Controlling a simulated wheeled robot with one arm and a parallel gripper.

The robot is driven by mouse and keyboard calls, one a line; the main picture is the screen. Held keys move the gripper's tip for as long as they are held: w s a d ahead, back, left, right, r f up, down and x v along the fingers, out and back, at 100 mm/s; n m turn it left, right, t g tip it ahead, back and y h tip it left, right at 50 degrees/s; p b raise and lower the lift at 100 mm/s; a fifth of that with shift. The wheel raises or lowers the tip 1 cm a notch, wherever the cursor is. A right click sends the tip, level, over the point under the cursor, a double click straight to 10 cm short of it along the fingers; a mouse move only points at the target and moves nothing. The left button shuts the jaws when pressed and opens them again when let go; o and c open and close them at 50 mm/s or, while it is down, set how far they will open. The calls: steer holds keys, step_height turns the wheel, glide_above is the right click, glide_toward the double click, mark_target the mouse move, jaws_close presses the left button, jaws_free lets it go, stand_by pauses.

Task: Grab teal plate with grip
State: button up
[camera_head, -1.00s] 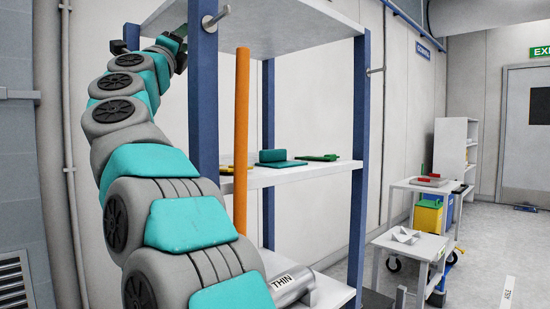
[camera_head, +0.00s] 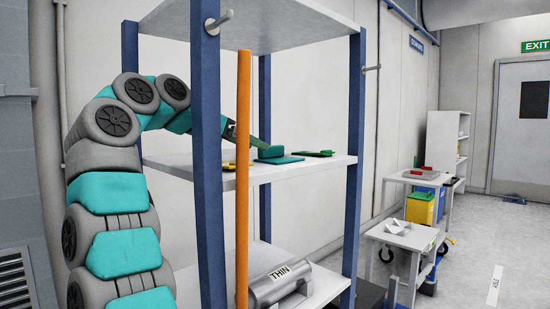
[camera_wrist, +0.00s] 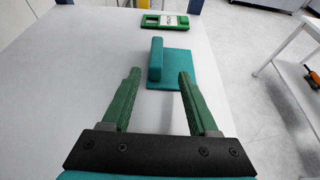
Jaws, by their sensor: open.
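The teal plate (camera_wrist: 180,69) lies flat on the middle shelf, with an upright teal grip (camera_wrist: 156,58) standing from it. In the head view the plate (camera_head: 283,160) and its grip (camera_head: 271,152) sit right of the orange post. My gripper (camera_wrist: 157,78) has green fingers, spread open and empty in the wrist view. The grip stands just beyond the fingertips, between their lines, with no contact visible. In the head view my gripper (camera_head: 256,141) reaches in from the left, close to the grip, partly hidden by the orange post.
A green device (camera_wrist: 165,22) lies on the shelf beyond the plate. An upper shelf (camera_head: 270,22) is overhead. A yellow item (camera_head: 229,166) lies left on the middle shelf (camera_head: 300,170).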

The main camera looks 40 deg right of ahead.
mark_target(275, 154)
steer(key=x, duration=0.5)
steer(key=shift+w+d+f, duration=0.1)
steer(key=shift+w+d, duration=0.25)
steer(key=shift+w, duration=0.05)
jaws_close()
